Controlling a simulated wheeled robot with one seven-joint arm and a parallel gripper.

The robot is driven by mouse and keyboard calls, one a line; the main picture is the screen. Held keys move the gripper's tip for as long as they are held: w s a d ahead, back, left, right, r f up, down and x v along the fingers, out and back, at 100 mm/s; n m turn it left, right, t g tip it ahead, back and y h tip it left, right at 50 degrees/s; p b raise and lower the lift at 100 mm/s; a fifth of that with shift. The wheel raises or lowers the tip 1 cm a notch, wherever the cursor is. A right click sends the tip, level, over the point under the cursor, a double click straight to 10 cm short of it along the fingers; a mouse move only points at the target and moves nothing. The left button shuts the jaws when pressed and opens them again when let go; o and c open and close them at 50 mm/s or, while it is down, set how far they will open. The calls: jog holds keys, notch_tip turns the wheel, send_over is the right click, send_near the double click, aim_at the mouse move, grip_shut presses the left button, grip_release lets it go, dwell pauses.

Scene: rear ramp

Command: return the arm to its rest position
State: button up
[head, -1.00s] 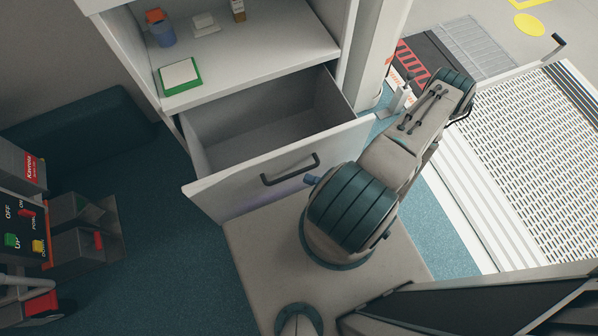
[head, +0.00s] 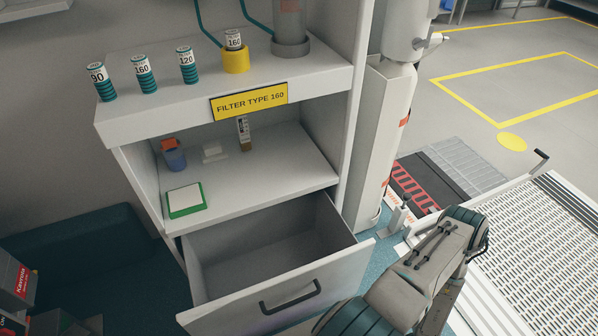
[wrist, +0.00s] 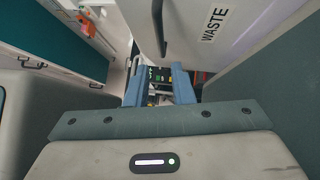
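My arm (head: 432,262) shows at the lower right of the head view, folded low beside the open drawer's front. My gripper is outside the head view. In the wrist view, the two blue fingers of my gripper (wrist: 159,82) stand apart with a gap between them. Nothing is held in that gap; only a dark, cluttered background shows through it. A pale panel marked WASTE (wrist: 207,30) is close beyond the fingers.
The drawer (head: 285,292) is pulled out and its visible inside is empty. A shelf above holds a green-edged tray (head: 185,200), a blue cup (head: 174,157) and a small bottle (head: 244,134). Several filters stand on top, one in a yellow holder (head: 236,61). Floor is open at upper right.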

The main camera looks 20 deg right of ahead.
jog(key=w+r+n+g+h+p, duration=0.1)
jog(key=w+r+n+g+p, duration=0.3)
jog(key=r+n, duration=0.5)
jog(key=w+d+r+n+g+p, duration=0.1)
jog(key=w+r+n+g+p, duration=0.35)
jog(key=r, duration=0.75)
jog(key=w+r+n+g+h+p, duration=0.1)
jog(key=r+n+g+p, duration=0.3)
jog(key=r+n+g, duration=0.5)
jog(key=a+r+n+t+h+p, duration=0.2)
jog(key=r+n, duration=0.5)
jog(key=r, duration=0.5)
jog(key=w+a+r+n+t+h+p, duration=0.1)
jog(key=a+r+n+h+p, duration=0.3)
jog(key=r, duration=0.8)
jog(key=w+a+r+n+t+h+p, duration=0.1)
jog(key=a+r+n+t+h+p, duration=0.2)
jog(key=r+n+h+p, duration=0.3)
notch_tip(320, 180, up, 7)
jog(key=a+n+p, duration=0.1)
jog(key=n+p, duration=0.2)
jog(key=shift+w+n+t, duration=0.15)
jog(key=shift+n+t, duration=0.2)
jog(key=shift+d+f, duration=0.1)
jog(key=shift+f, duration=0.05)
